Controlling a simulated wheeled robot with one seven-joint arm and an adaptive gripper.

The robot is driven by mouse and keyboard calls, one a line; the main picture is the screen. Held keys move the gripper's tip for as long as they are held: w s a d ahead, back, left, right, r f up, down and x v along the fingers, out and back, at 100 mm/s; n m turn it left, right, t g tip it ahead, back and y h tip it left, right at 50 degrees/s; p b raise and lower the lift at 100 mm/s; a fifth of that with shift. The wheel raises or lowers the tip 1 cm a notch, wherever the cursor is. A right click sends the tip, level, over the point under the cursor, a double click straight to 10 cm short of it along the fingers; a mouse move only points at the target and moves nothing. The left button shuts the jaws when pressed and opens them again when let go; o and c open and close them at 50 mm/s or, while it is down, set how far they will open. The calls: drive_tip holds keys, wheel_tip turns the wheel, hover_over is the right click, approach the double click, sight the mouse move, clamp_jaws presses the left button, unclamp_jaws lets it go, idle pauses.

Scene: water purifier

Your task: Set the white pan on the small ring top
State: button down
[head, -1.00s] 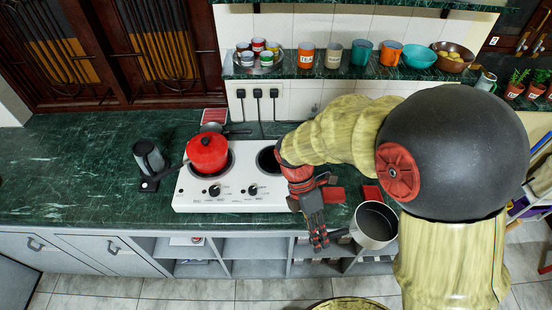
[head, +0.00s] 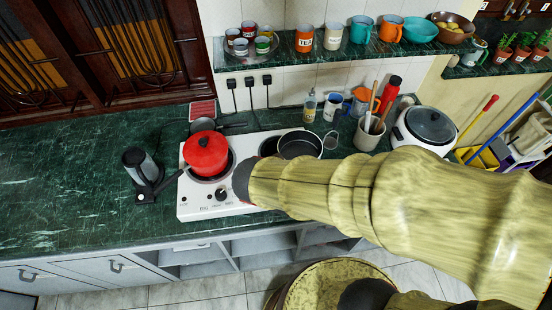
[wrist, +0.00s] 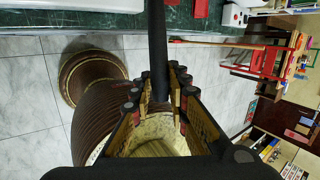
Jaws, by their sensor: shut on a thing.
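The white pan (head: 300,144) shows in the head view at the right end of the white cooktop, its dark inside facing up. It overlaps the right side of the small ring (head: 268,148), whose left part still shows. I cannot tell whether the pan touches the cooktop (head: 189,206). My arm hides my gripper and the pan's handle in the head view. In the wrist view my gripper (wrist: 160,92) is shut on the dark handle (wrist: 158,45). The pan's body is not clear there.
A red pot (head: 205,154) sits on the large left ring. A coffee maker (head: 146,170) stands left of the cooktop. A utensil crock (head: 369,134), a red bottle (head: 389,92) and a rice cooker (head: 424,130) stand to the right. A shelf (head: 290,48) runs above.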

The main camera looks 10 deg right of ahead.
drive_tip(key=w+a+f+b, duration=0.1)
drive_tip(key=w+f, duration=0.3)
drive_tip(key=w+a+f+b, duration=0.1)
drive_tip(key=w+f+b, duration=0.1)
drive_tip(key=w+f, duration=0.2)
drive_tip(key=w+a+f+b, duration=0.1)
drive_tip(key=w+f+b, duration=0.1)
drive_tip(key=w+f, duration=0.2)
drive_tip(key=shift+w+a+f, duration=0.25)
drive_tip(key=shift+w+f, duration=0.05)
drive_tip(key=shift+f, duration=0.1)
drive_tip(key=c, duration=1.8)
unclamp_jaws()
drive_tip(key=shift+o, duration=0.4)
drive_tip(key=shift+r, duration=0.1)
